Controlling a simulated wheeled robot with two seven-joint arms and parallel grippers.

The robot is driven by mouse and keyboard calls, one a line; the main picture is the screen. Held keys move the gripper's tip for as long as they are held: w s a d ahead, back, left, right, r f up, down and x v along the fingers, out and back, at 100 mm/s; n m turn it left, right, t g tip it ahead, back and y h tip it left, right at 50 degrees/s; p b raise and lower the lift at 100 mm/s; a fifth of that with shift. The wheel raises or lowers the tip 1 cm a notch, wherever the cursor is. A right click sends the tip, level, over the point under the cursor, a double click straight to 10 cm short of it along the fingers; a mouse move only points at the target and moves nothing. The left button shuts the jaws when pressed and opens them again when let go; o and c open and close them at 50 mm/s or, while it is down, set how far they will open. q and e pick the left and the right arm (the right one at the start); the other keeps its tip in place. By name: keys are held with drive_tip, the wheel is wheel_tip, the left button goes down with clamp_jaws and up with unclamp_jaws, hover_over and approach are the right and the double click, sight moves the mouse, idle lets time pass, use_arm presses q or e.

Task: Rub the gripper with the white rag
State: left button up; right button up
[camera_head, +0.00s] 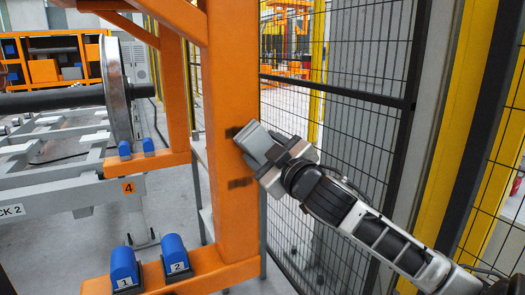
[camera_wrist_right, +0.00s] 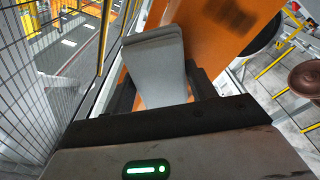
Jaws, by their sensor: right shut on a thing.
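My right gripper (camera_head: 280,160) is shut on a pale grey-white, folded-looking piece, which I take as the white rag (camera_head: 254,139). The rag also shows in the right wrist view (camera_wrist_right: 157,68), standing up between the fingers. It is at the face of an orange upright post (camera_head: 232,90); I cannot tell if it touches. A dark smudge (camera_head: 240,183) is on the post below the rag. Another dark smudge (camera_head: 232,131) shows at the rag's left edge. A dark patch on the orange also shows in the wrist view (camera_wrist_right: 235,15). My left gripper is not in view.
Blue blocks marked 1 (camera_head: 123,267) and 2 (camera_head: 175,254) sit on the orange base beam left of the post. A wheelset wheel (camera_head: 116,95) stands behind. A black mesh fence (camera_head: 350,130) is close on the right, beside my right arm.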

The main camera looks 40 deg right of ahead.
drive_tip(key=shift+r+p, duration=0.55)
drive_tip(key=shift+r, duration=0.4)
drive_tip(key=shift+w+a+p, duration=0.25)
drive_tip(key=shift+a+p, duration=0.05)
drive_tip(key=shift+a, duration=0.65)
drive_tip(key=shift+w+a+f, duration=0.1)
drive_tip(key=shift+w+a, duration=0.15)
drive_tip(key=shift+a, duration=0.75)
drive_tip(key=shift+w+a+r, duration=0.1)
drive_tip(key=shift+w+a, duration=0.1)
drive_tip(key=shift+a, duration=0.8)
drive_tip(key=shift+w+a+f, duration=0.1)
drive_tip(key=shift+w+a, duration=0.15)
drive_tip(key=shift+a, duration=0.75)
approach(219, 142)
drive_tip(key=shift+w+a+r, duration=0.15)
drive_tip(key=shift+w+r, duration=0.1)
